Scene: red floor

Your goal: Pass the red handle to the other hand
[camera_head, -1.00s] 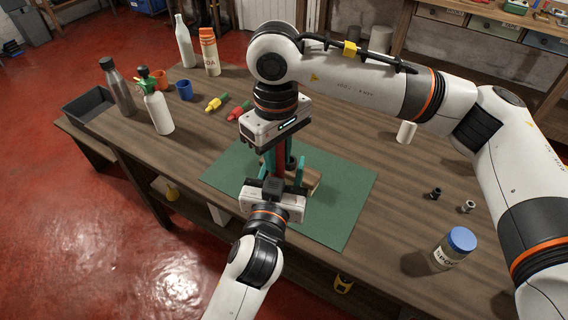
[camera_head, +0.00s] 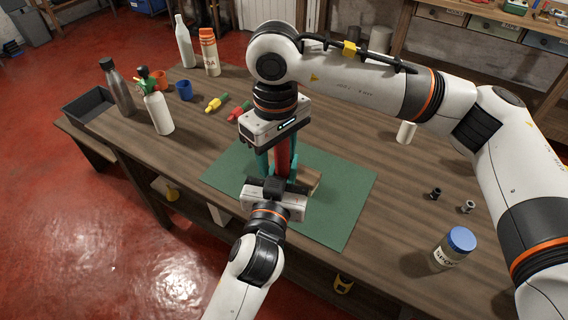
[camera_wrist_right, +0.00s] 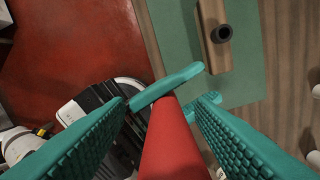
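The red handle (camera_head: 281,155) stands roughly upright between my two grippers, above the green mat (camera_head: 345,205). My right gripper (camera_head: 279,165) reaches down from above. In the right wrist view its teal fingers (camera_wrist_right: 165,125) stand apart, with a gap on each side of the red handle (camera_wrist_right: 170,145). My left gripper (camera_head: 280,177) comes from the front. Its teal fingers (camera_wrist_right: 188,97) lie against the handle's lower part, one on each side, and appear shut on it. The handle's lower end is partly hidden by the left gripper.
A wooden block (camera_wrist_right: 213,30) with a dark ring lies on the mat under the grippers. A blue-lidded jar (camera_head: 455,246) and two small fittings are at the right. The mat's right part is clear.

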